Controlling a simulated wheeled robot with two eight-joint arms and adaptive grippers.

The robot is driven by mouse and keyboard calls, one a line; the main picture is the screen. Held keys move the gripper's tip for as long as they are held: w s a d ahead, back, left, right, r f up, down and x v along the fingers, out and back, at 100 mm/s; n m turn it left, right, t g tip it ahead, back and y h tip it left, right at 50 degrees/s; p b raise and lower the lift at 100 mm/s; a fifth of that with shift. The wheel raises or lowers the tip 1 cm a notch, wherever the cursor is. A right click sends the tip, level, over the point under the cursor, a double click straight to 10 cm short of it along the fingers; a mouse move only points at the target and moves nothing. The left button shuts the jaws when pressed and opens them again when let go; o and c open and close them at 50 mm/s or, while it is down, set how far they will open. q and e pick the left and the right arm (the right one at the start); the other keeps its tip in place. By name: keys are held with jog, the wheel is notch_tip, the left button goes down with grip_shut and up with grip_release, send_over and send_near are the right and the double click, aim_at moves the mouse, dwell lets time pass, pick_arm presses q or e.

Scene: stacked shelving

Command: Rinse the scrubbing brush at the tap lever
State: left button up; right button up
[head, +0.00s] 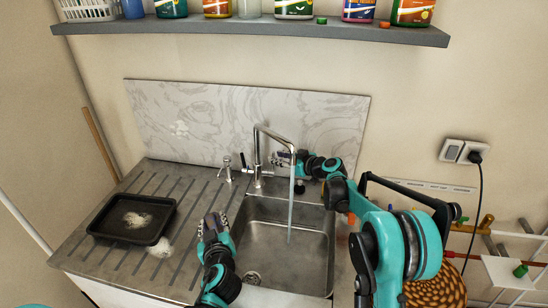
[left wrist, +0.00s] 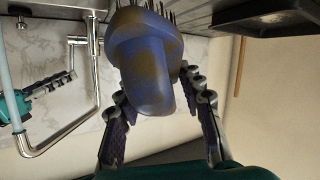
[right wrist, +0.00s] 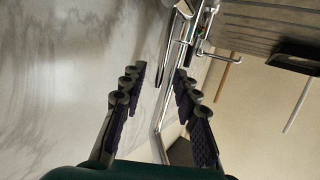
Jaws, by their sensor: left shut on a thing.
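The scrubbing brush (left wrist: 148,65) is blue-purple with brown stains and dark bristles. My left gripper (left wrist: 160,100) is shut on it. In the head view my left gripper (head: 213,226) is at the sink's left edge, left of the water stream; the brush is hard to make out there. The chrome tap (head: 257,155) stands behind the sink (head: 270,249), and water (head: 291,205) runs from its spout. The tap lever (head: 263,173) is small near the tap's base. My right gripper (head: 282,158) is beside the tap, behind the spout. In the right wrist view it (right wrist: 158,78) is open and empty.
A black tray (head: 105,222) with foam stands on the ribbed drainboard (head: 185,190) at left. A marbled splashback (head: 210,120) is close behind the tap. A shelf (head: 250,30) with bottles hangs above. A soap dispenser (head: 227,170) stands left of the tap.

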jog(key=v, duration=0.9)
jog(key=shift+s+r, duration=0.1)
